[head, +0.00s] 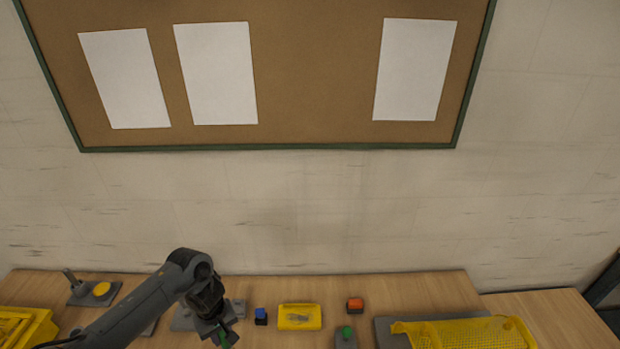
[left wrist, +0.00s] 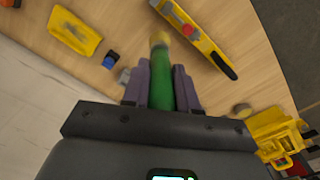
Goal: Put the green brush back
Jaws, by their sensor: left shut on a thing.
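The green brush (left wrist: 161,82) is held upright in the left wrist view between the two fingers of my left gripper (left wrist: 162,88). Its tan tip (left wrist: 159,39) points away from the gripper, toward the wooden table. In the head view my left gripper (head: 222,336) is low over the table's front part, with a bit of green showing at its end. Most of the brush is hidden there. My right gripper is not in view.
A yellow tray (head: 300,325), a blue block (head: 261,314) and an orange-topped block (head: 355,304) stand right of my gripper. A grey block with a green top (head: 346,340) is nearer. Yellow bins stand at far left (head: 40,331) and a yellow mesh part (head: 470,335) at right.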

